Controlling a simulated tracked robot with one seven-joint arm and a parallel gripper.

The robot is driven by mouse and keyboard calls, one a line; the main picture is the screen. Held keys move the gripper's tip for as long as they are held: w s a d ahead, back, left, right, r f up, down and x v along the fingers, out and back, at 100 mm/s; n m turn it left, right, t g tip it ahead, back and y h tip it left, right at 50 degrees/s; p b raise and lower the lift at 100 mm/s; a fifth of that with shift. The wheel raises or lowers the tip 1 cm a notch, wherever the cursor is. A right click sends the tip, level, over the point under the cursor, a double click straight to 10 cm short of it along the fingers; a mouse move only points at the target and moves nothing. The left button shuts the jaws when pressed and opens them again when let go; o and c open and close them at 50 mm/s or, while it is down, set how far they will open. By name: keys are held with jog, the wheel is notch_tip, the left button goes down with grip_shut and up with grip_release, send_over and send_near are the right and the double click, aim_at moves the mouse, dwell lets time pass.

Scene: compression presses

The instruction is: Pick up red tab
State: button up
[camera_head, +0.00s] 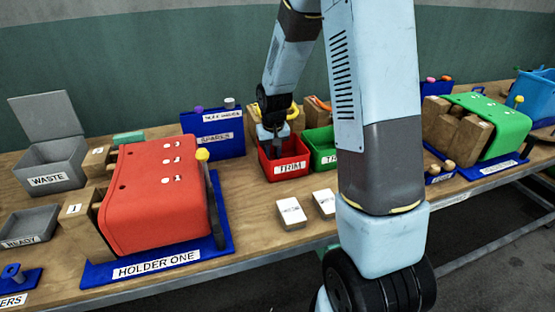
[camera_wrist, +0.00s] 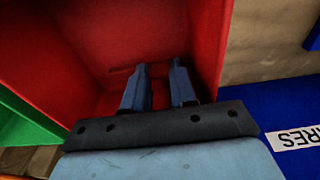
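My gripper (camera_wrist: 160,80) points down into the red bin labelled TRIM (camera_head: 291,169). In the wrist view its two dark blue fingers are apart, with a narrow gap and nothing visible between them. The red walls and floor of the bin (camera_wrist: 120,25) surround the fingertips. A faint, thin dark-red strip (camera_wrist: 125,69) shows beside the left finger; I cannot tell whether it is the red tab or a mark on the bin. No other red tab is clear. In the head view the fingertips are hidden inside the bin.
A green bin (camera_head: 321,147) stands close beside the red one. A blue box (camera_head: 215,142) is to the left. The large red press (camera_head: 150,205) sits on the HOLDER ONE base. Two white labelled blocks (camera_head: 292,213) (camera_head: 325,203) lie in front of the bins.

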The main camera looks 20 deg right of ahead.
grip_shut()
jog(key=shift+r, duration=0.6)
jog(key=s+a+r, duration=0.3)
jog(key=s+r, duration=0.8)
jog(key=s, duration=0.2)
jog(key=shift+s+a+r, duration=0.2)
jog(key=shift+s+r, duration=0.1)
jog(key=shift+r, duration=0.1)
